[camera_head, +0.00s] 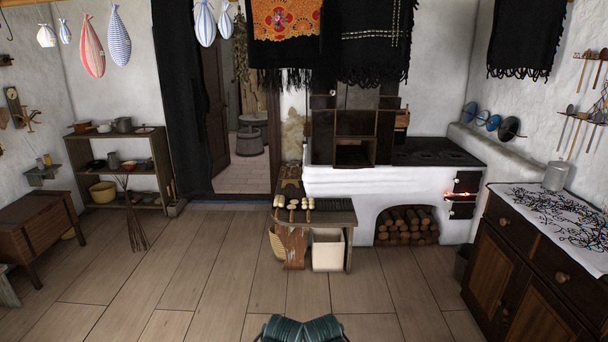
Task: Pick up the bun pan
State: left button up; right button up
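I cannot pick out the bun pan for certain. Several small dark and light vessels stand on the wooden shelf (155,160) at the left wall, among them a grey pot (123,125), but they are too small to tell apart. A low bench (338,217) in front of the stove holds several small pale-topped things (293,205), also too small to name surely. The white stove (345,182) has a dark cooktop (438,153) with no clear pan on it. Neither of my grippers is in view.
A dresser (530,245) with a patterned cloth and a grey canister (556,176) stands at the right. A wooden chest (35,225) is at the left. A white bin (328,250) is under the bench. The plank floor (210,270) is largely clear.

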aim_at(308, 205)
jog(key=i, duration=0.9)
jog(key=i+j+z, duration=0.15)
jog(key=i, duration=0.7)
jog(key=i+j+z, duration=0.1)
jog(key=i+z, duration=0.2)
jog(key=i, duration=0.15)
jog(key=i+j+z, duration=0.3)
jog(key=i, duration=0.15)
jog(key=i+j+z, duration=0.25)
jog(key=i, duration=0.2)
